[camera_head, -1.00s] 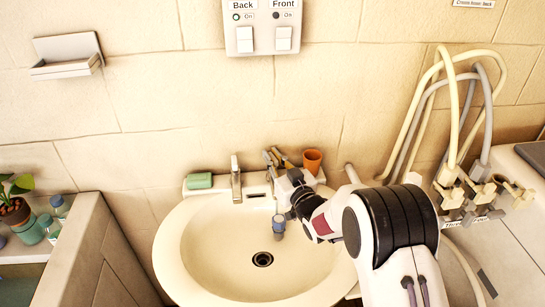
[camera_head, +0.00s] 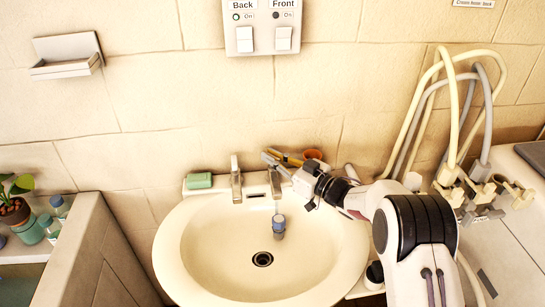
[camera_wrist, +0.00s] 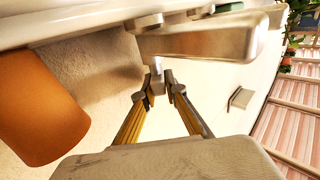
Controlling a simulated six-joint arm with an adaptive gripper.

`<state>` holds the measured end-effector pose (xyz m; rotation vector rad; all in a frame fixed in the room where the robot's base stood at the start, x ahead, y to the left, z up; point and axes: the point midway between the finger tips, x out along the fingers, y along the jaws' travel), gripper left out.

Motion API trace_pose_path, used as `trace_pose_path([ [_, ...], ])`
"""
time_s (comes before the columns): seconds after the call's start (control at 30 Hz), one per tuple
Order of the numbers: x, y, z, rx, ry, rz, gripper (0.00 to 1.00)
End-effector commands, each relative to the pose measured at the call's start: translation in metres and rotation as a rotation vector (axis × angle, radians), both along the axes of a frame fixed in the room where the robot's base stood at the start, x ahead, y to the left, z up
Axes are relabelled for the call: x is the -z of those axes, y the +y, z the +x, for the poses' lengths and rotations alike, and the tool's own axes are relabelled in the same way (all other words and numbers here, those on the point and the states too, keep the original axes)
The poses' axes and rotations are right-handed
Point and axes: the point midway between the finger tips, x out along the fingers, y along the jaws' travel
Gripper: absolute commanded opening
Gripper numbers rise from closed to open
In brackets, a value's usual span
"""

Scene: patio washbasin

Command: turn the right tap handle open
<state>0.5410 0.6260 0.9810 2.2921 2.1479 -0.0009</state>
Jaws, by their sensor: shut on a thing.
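The right tap (camera_head: 275,183) stands on the back rim of the basin, right of the left tap (camera_head: 236,180). My gripper (camera_head: 270,158) reaches in from the right, with its fingertips at the top of the right tap. In the wrist view, the yellow-sided fingers of my gripper (camera_wrist: 160,88) close on a small grey handle piece (camera_wrist: 155,78). A broad metal tap part (camera_wrist: 205,40) lies just beyond it. The fingers partly hide the handle, so its exact angle is hard to tell.
An orange cup (camera_head: 312,154) stands close behind my gripper; it fills the left of the wrist view (camera_wrist: 40,105). Green soap (camera_head: 199,181) lies left of the taps. A blue-grey piece (camera_head: 280,222) is over the basin (camera_head: 210,255). Hoses (camera_head: 452,110) stand at right.

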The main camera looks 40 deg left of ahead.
Motion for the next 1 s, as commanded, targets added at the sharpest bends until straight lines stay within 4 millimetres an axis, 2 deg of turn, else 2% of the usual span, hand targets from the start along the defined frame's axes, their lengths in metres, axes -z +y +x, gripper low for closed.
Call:
trace_pose_path([
  [0.3,0.0002,0.0001,0.0002,-0.064,0.0,0.0,0.0],
  [0.77,-0.0001,0.0002,-0.0002,-0.073,0.0,0.001,0.0],
  [0.8,-0.0001,0.0003,-0.0003,-0.073,0.0,0.001,0.17],
  [0.83,-0.0001,0.0003,-0.0003,-0.073,0.0,0.001,0.24],
  [0.87,-0.0001,0.0003,-0.0003,-0.073,0.0,0.001,0.28],
  [1.0,-0.0002,0.0003,-0.0002,-0.073,0.0,0.001,0.28],
])
